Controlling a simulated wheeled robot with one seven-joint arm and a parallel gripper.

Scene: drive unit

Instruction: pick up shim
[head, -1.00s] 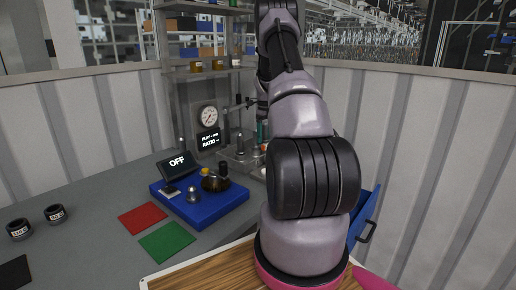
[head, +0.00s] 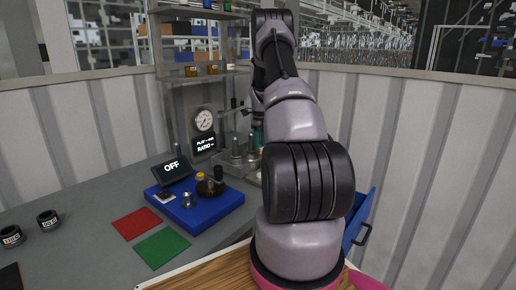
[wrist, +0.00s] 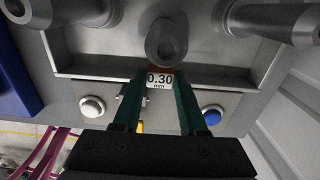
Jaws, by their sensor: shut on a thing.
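The shim shows in the wrist view as a small tag marked "0.30 mm" (wrist: 160,80), white with an orange edge. My gripper (wrist: 156,84) has its two green fingers on either side of the tag and is shut on it. The tag is at the front edge of a grey metal fixture (wrist: 90,66), just below a round grey post (wrist: 166,42). I cannot tell whether the shim still touches the fixture. In the head view my arm hides the shim and most of the gripper.
The fixture's front has a white button (wrist: 92,108) and a blue button (wrist: 211,116). Grey posts stand close on both sides. In the head view a blue base (head: 200,212) with an "OFF" display, a red mat (head: 136,222) and a green mat (head: 162,246) lie left of my arm. A blue drawer (head: 358,222) juts out at right.

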